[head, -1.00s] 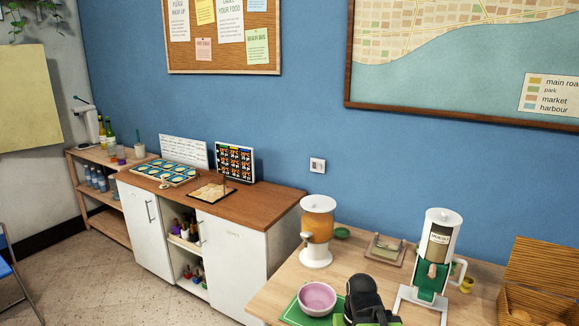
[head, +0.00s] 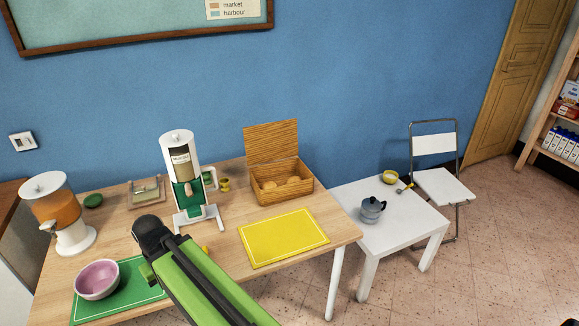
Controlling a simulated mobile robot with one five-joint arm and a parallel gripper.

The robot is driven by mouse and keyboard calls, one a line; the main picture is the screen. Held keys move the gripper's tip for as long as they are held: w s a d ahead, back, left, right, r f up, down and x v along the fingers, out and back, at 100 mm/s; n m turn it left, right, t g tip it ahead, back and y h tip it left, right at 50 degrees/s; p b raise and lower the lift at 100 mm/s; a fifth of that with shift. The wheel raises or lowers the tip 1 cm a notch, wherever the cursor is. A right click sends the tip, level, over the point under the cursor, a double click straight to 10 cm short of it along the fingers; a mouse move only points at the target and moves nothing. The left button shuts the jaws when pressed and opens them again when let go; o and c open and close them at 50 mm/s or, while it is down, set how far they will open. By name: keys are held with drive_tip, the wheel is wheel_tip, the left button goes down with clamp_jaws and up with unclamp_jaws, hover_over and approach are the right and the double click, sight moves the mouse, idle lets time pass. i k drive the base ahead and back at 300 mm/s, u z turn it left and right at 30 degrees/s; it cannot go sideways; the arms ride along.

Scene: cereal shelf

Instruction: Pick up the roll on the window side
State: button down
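Light brown rolls (head: 270,186) lie in an open wooden bread box (head: 287,196) at the back of the wooden table. At least two show, side by side, partly hidden by the box's front wall. No window is in view, so I cannot tell which roll is on the window side. My green and black arm (head: 205,282) reaches in from the bottom, in front and to the left of the box. My gripper's fingers do not show.
A cereal dispenser (head: 182,180) stands left of the box. A yellow board (head: 284,238) lies in front of it. A juice dispenser (head: 60,210) and pink bowl (head: 97,280) are at left. A white table (head: 400,222) with a moka pot (head: 372,211) stands at right.

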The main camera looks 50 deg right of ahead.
sight(268, 185)
drive_tip(key=z, duration=1.3)
drive_tip(key=k, duration=0.75)
drive_tip(key=u, duration=0.05)
drive_tip(key=i, duration=0.75)
